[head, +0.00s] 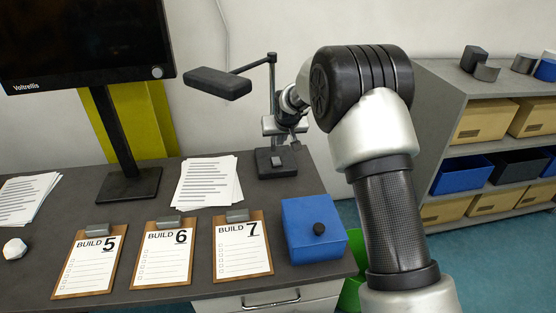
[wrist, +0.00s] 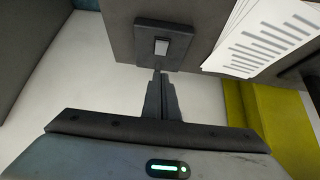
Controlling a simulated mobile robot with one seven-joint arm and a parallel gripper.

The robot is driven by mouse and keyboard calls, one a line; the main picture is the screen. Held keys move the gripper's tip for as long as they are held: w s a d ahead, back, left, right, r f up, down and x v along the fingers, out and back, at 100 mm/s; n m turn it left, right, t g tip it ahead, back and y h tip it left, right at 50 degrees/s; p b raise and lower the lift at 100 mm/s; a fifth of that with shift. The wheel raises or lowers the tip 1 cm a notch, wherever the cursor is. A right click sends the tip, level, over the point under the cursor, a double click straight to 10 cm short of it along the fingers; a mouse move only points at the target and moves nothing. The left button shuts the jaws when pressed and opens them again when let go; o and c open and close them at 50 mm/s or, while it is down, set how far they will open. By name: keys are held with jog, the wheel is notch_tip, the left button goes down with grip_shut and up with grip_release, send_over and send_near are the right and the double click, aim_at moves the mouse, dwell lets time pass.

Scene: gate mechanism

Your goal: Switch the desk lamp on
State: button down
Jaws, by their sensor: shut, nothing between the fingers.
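The desk lamp has a dark flat head (head: 218,83), a thin post and a black base (head: 265,170) at the back right of the desk. No light shows from the lamp head. In the wrist view the lamp base (wrist: 145,31) carries a pale rectangular switch (wrist: 161,47). My gripper (head: 280,147) is above the base in the head view. In the wrist view my gripper (wrist: 160,73) is shut and empty, its fingertips pointing at the base just short of the switch. I cannot tell whether the tips touch the base.
A blue box (head: 305,245) with a black knob stands at the desk's front right. Papers (head: 207,183) lie left of the lamp base, with several clipboards (head: 243,250) in front. A monitor (head: 80,45) stands at the left. A shelf (head: 440,90) with bins is right of my arm.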

jog(key=b, duration=0.1)
send_over(277, 163)
jog(key=s, duration=0.1)
jog(key=f, duration=0.7)
jog(key=shift+s+d+f, duration=0.15)
jog(key=shift+d+f, duration=0.05)
jog(key=shift+f, duration=0.15)
notch_tip(277, 163, down, 3)
jog(key=shift+f, duration=0.6)
jog(key=shift+s+f+b, duration=0.15)
jog(key=shift+f+b, duration=0.4)
jog(key=shift+b, duration=0.3)
jog(key=shift+s+r, duration=0.1)
